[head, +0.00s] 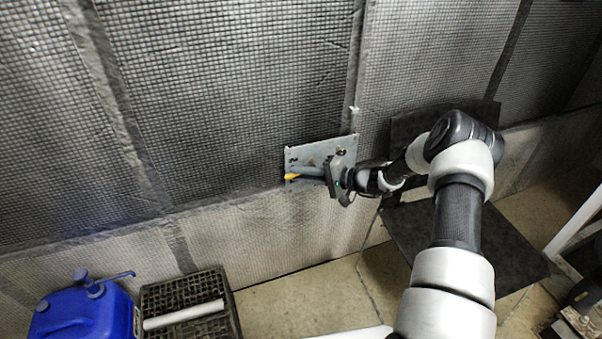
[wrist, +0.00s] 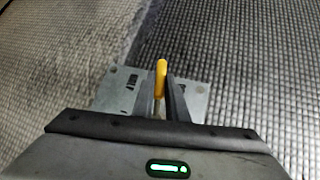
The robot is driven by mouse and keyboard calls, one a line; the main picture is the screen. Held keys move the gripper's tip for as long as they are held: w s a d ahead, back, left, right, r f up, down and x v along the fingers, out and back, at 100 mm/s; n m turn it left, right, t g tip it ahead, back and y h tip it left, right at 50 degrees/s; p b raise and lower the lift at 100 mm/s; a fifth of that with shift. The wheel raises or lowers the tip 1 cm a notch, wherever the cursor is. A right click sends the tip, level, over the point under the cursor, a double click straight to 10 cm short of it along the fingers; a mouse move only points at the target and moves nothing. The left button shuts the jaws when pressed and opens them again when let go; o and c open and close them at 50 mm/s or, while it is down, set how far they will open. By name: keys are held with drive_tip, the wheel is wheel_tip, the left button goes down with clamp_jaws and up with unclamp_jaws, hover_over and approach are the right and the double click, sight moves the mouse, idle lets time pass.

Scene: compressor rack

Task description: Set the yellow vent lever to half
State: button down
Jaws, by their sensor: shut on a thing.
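The yellow vent lever (head: 292,177) sticks out at the left side of a grey metal plate (head: 308,154) on the wall. In the head view it points left and is close to level. My gripper (head: 306,174) reaches in from the right and is shut on the lever. In the wrist view the yellow lever (wrist: 161,72) stands between the two dark fingers of my gripper (wrist: 166,95), with its tip beyond them. The plate (wrist: 200,95) shows behind, with dark marks on it. The lever's pivot is hidden by my gripper.
A blue canister (head: 85,314) and a dark crate (head: 190,290) with a white tube (head: 183,315) stand on the floor at lower left. A dark panel (head: 440,245) lies behind my arm. The wall around the plate is clear mesh-covered padding.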

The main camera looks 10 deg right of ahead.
drive_tip(key=shift+w+d+f+n+g+h+b, duration=0.1)
drive_tip(key=shift+d+f+n+h+b, duration=0.1)
drive_tip(key=shift+f+n+h+b, duration=0.45)
drive_tip(key=shift+s+d+f+n+g+h+b, duration=0.15)
drive_tip(key=shift+n+h+b, duration=0.25)
drive_tip(key=shift+h+b, duration=0.45)
drive_tip(key=shift+w+d+f+n+g+h+b, duration=0.15)
drive_tip(key=shift+f+n+h+b, duration=0.35)
drive_tip(key=shift+h, duration=0.5)
drive_tip(key=shift+d, duration=0.1)
drive_tip(key=c, duration=1.7)
unclamp_jaws()
drive_tip(key=shift+c, duration=0.2)
drive_tip(key=p+v, duration=0.2)
drive_tip(key=v, duration=1.5)
drive_tip(key=shift+s+p, duration=0.25)
drive_tip(key=shift+p, duration=0.15)
drive_tip(key=shift+r, duration=0.15)
